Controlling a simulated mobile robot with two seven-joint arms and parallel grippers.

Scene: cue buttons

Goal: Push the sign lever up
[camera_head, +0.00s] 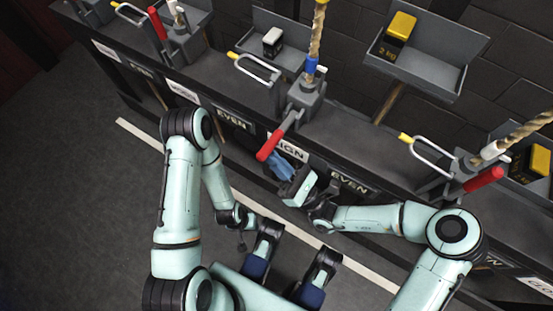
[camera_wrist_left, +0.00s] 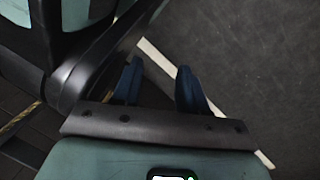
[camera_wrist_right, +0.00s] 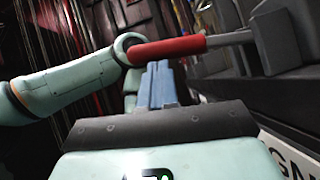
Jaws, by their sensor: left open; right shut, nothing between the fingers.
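The sign lever has a red handle (camera_head: 271,143). It slants down toward me from a grey block with a blue-banded rope, above a partly covered label reading "IGN". My right gripper (camera_head: 274,161) is shut and empty, its blue fingers just below the handle. In the right wrist view the red handle (camera_wrist_right: 170,49) crosses just beyond the shut fingertips (camera_wrist_right: 160,66); I cannot tell whether they touch. My left gripper (camera_wrist_left: 157,70) is open and empty over the floor in the left wrist view.
Other red levers stand at the left (camera_head: 157,24) and right (camera_head: 484,179) on the same dark rack. A yellow-handled clamp bar (camera_head: 255,63) lies left of the sign lever's block. A grey tray (camera_head: 440,62) holds a yellow weight (camera_head: 400,27). The grey floor (camera_head: 90,190) at left is clear.

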